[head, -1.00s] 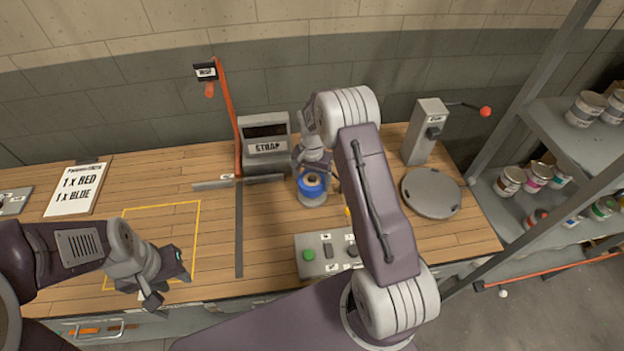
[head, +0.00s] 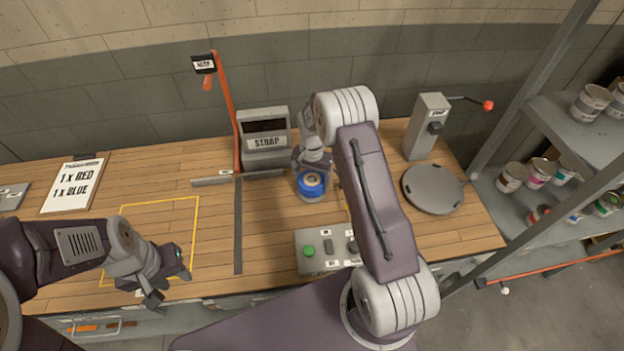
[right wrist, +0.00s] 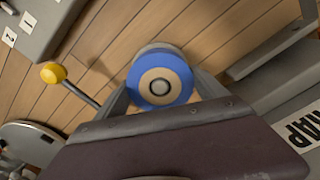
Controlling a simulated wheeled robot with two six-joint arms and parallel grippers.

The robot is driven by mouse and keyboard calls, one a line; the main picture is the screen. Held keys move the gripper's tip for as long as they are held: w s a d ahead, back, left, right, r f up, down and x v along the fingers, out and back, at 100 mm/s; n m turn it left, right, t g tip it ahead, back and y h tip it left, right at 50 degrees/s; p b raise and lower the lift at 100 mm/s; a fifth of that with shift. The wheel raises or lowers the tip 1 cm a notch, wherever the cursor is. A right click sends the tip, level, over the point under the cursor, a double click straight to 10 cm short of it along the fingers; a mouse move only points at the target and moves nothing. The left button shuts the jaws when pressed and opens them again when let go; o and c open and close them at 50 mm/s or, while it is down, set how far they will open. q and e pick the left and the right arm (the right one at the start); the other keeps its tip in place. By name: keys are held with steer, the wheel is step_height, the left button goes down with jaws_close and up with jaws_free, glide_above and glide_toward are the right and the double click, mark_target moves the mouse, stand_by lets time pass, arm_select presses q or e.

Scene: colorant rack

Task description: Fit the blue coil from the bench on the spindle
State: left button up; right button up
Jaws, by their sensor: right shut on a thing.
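The blue coil (head: 311,186) has a tan core and sits low over a grey round base (head: 312,198) near the middle of the bench. In the right wrist view the coil (right wrist: 140,73) lies between the fingers, with a dark ring and grey middle (right wrist: 160,87) at its centre. I cannot tell whether that is the spindle's tip. My right gripper (head: 310,172) is shut on the coil from the far side; it also shows in the right wrist view (right wrist: 162,92). My left gripper (head: 169,287) is open and empty over the bench's front left.
A STRAP box (head: 265,139) and an orange post (head: 227,115) stand behind. A button panel (head: 326,250) lies in front, and a yellow-knobbed lever (right wrist: 53,73) is close by. A round grey plate (head: 433,188) is at right. The yellow-outlined area (head: 160,232) is mostly clear.

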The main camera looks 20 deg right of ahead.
steer(key=shift+f+b, duration=0.45)
steer(key=shift+f, duration=0.35)
steer(key=o, duration=1.5)
steer(key=shift+c, duration=0.2)
step_height(320, 180, up, 9)
steer(key=shift+r+b, duration=0.1)
steer(key=shift+b, duration=0.55)
steer(key=shift+s, duration=0.1)
